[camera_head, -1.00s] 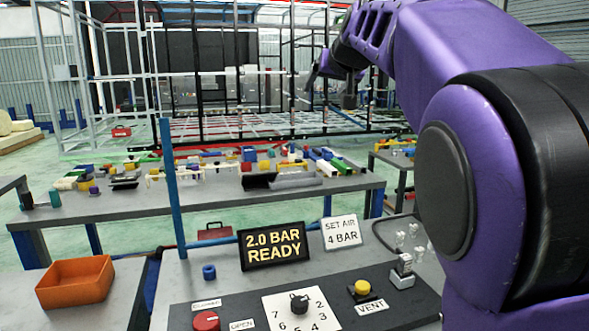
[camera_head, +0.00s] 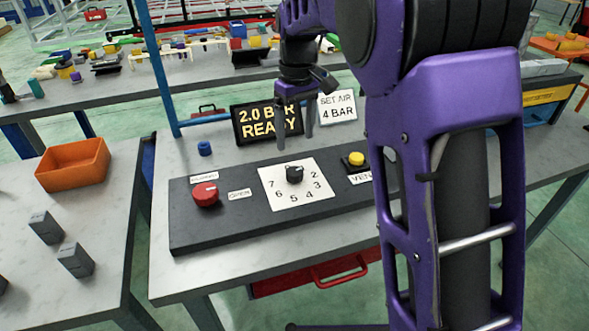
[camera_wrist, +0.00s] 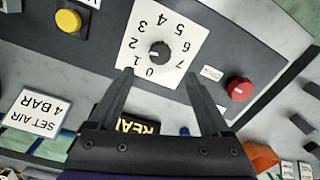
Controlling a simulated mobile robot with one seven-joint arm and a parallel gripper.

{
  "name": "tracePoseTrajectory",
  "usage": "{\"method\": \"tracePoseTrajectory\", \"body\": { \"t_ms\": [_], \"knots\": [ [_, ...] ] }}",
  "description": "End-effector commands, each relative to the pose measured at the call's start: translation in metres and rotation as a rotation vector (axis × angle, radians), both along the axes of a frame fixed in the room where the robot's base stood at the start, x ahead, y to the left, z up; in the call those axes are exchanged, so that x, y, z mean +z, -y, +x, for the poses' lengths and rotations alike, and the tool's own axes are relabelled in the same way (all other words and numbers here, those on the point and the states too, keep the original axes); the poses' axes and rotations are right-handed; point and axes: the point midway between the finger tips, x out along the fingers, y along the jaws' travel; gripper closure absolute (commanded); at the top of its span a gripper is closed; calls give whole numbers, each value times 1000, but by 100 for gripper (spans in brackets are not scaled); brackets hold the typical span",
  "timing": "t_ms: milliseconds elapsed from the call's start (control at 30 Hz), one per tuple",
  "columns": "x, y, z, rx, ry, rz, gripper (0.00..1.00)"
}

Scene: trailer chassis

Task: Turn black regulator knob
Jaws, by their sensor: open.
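The black regulator knob (camera_head: 294,174) sits on a white dial plate (camera_head: 310,199) with numbers, on the dark panel (camera_head: 235,226). In the wrist view the knob (camera_wrist: 160,50) lies just beyond and between my fingertips, and its pale mark points toward the low numbers. My gripper (camera_head: 295,142) is open and empty, pointing down above the knob's far side. It also shows in the wrist view (camera_wrist: 158,76). A black display (camera_head: 267,123) reads "2.0 BAR READY", partly hidden by my gripper. A white sign (camera_head: 338,107) reads "SET AIR 4 BAR".
A red knob (camera_head: 205,195) stands left of the dial. A yellow button (camera_head: 356,159) beside a VENT label stands right of it. An orange bin (camera_head: 75,165) and grey blocks (camera_head: 75,260) are on the left table.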

Motion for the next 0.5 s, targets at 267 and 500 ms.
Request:
{"method": "tracePoseTrajectory", "body": {
  "t_ms": [267, 500],
  "knots": [
    [-62, -1, -2, 0, -2, -1, 18],
    [-92, -2, -2, -1, 1, -1, 18]
  ]
}}
